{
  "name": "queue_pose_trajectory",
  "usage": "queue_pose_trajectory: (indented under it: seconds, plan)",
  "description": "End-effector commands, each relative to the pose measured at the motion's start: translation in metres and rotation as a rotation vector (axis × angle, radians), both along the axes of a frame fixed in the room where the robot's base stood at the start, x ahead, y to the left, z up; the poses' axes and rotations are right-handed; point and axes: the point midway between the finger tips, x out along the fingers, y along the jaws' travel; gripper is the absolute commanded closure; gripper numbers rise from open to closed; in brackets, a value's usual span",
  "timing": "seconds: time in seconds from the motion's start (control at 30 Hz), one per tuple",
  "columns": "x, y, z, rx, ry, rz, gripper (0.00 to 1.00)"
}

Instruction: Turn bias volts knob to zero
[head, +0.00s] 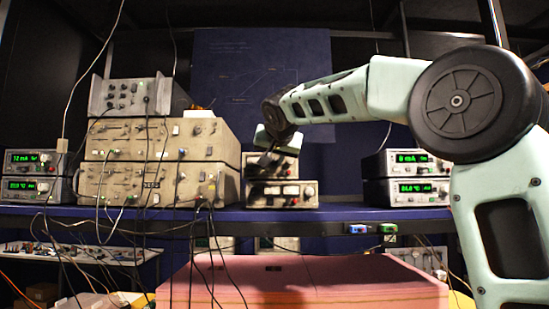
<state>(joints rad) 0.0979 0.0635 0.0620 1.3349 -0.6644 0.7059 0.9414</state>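My gripper (265,158) is at the end of my pale green arm, which reaches in from the right. It is in front of the upper of two small beige instruments (286,170) in the middle of the shelf. The lower small instrument (282,194) has dark panel parts and round knobs, one of them at its right end (310,191). No label is readable, so I cannot tell which knob is bias volts. My gripper covers part of the upper panel. Its fingers are small and dark, and I cannot tell whether they touch a knob or are open.
Two large beige instruments (225,142) with cables stand left, a grey unit (125,96) on top. Green-display units stand at far left (32,172) and right (405,178). Loose cables hang before the blue shelf (350,214). A pink foam block (330,280) lies below.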

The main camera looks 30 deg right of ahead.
Motion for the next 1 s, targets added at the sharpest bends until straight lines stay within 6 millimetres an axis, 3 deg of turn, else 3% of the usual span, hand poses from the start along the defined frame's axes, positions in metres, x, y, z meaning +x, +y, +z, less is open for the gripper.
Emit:
queue_pose_trajectory:
  seconds: [0.47,1.0]
  plan:
    - [0.0005,0.0018,0.0003,-0.061,0.040,0.002,1.00]
    - [0.0035,0.0064,-0.0004,-0.438,0.294,0.002,1.00]
